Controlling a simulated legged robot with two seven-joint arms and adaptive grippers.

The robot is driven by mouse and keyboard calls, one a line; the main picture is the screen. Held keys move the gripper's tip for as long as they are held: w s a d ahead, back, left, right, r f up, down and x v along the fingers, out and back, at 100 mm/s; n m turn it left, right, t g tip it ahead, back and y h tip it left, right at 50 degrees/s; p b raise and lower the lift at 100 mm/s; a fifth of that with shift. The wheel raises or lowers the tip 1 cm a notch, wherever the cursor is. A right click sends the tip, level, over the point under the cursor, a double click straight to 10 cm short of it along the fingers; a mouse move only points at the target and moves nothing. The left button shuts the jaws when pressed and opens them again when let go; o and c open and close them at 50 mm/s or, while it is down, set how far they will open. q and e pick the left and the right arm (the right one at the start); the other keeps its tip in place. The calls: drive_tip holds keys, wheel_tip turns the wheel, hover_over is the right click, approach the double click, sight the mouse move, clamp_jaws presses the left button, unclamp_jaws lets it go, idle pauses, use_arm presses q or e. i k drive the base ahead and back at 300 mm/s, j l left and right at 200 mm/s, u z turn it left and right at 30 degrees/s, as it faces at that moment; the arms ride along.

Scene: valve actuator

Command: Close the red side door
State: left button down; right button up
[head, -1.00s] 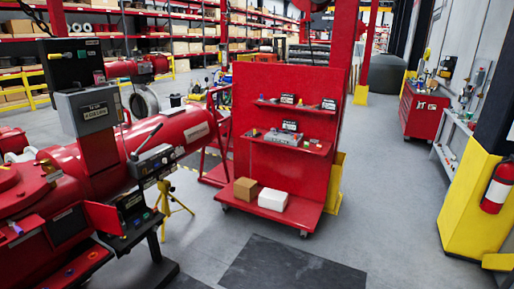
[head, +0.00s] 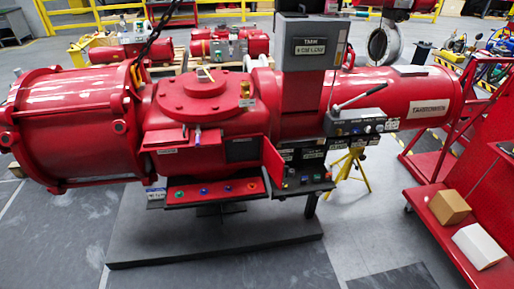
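The valve actuator (head: 200,100) is a large red machine in the middle of the head view. A small red side door (head: 272,163) stands swung outward on its front, left of the black control panel (head: 303,165). A dark recess (head: 242,149) shows just left of the door. A red flap (head: 170,140) sticks out higher up on the left, and a red shelf with coloured buttons (head: 215,192) juts out below. I cannot tell how the door is hinged. Neither of my grippers is in view.
A red cart (head: 440,229) with a brown box (head: 449,207) and a white box (head: 478,246) stands at the right. A yellow tripod (head: 352,172) stands under the red cylinder. A dark base plate (head: 220,236) lies below the actuator. The floor in front is clear.

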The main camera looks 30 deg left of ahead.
sight(273, 162)
drive_tip(key=i+l+u, duration=0.15)
drive_tip(key=i+u, duration=0.35)
drive_tip(key=i+l+u, duration=0.25)
drive_tip(key=u, duration=0.25)
drive_tip(key=i+l+u, duration=0.3)
drive_tip(key=l+u, duration=0.2)
drive_tip(key=i+l+u, duration=0.2)
drive_tip(key=l+u, duration=0.3)
